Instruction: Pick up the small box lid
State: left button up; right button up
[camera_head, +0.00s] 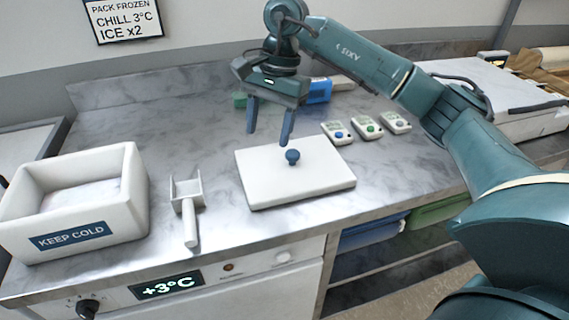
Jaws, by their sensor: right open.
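The small box lid (305,182) is a flat white slab with a round blue knob (292,156) on top. It lies flat on the grey marbled counter, right of the middle. My right gripper (267,142) is open and empty, with two blue fingers pointing down. In the picture its fingertips are just above and left of the knob and seem apart from it. The exact height over the lid cannot be told. My left gripper is not in view.
An open white "KEEP COLD" box (128,205) stands at the left. A scoop (188,205) lies between it and the lid. Several small devices (368,127) sit right of the lid. Blue (319,90) and green (240,100) items lie behind the gripper. The counter's back left is clear.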

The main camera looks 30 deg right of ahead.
jog(key=w+d+r+h, duration=0.1)
jog(key=d+r+h, duration=0.2)
jog(key=d, duration=0.3)
send_over(292, 153)
jog(key=f, duration=0.6)
jog(key=shift+s+d+f, duration=0.15)
jog(key=shift+s+f, duration=0.05)
jog(key=shift+s, duration=0.05)
jog(key=shift+w+f+p, duration=0.15)
jog(key=shift+f, duration=1.35)
jog(key=shift+w+f+p, duration=0.1)
jog(key=shift+f+p, duration=0.05)
jog(key=shift+f, duration=1.3)
jog(key=shift+c, duration=0.4)
grip_shut()
